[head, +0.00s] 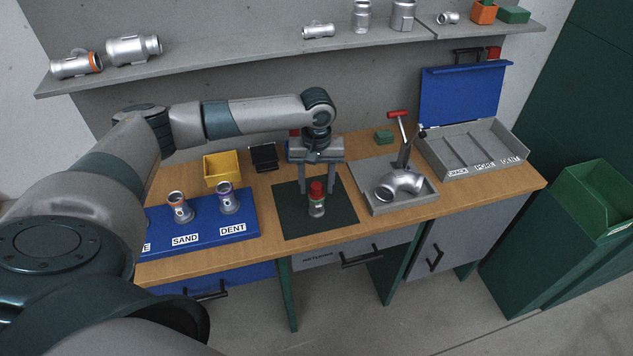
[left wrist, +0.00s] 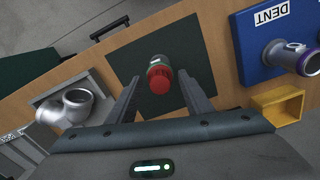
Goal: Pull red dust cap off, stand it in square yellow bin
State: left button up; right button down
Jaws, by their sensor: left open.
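The red dust cap (head: 316,188) sits on top of a small silver casting (head: 316,208), which stands upright on the dark green mat (head: 290,224). In the left wrist view the red cap (left wrist: 160,82) shows from above, between and ahead of the fingers. My left gripper (head: 317,190) is open, with its fingers pointing down on either side of the cap and apart from it. The square yellow bin (head: 222,167) stands at the back left of the mat; it looks empty. It also shows at the right of the left wrist view (left wrist: 280,106). My right gripper is not in view.
A blue board (head: 212,236) with castings and labels lies left of the mat. A grey tray (head: 400,205) with a silver elbow and a red-handled tool stands right. A small black stand (head: 264,157) is beside the bin.

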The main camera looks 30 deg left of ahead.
aim_at(317, 186)
pick_arm(q)
grip_shut()
jog(key=shift+r, duration=0.15)
dwell(0.4)
jog(key=shift+r+p, duration=1.75)
jog(key=shift+p, duration=0.95)
jog(key=shift+r+p, duration=2)
jog(key=shift+p, duration=0.65)
jog(key=shift+d, duration=0.15)
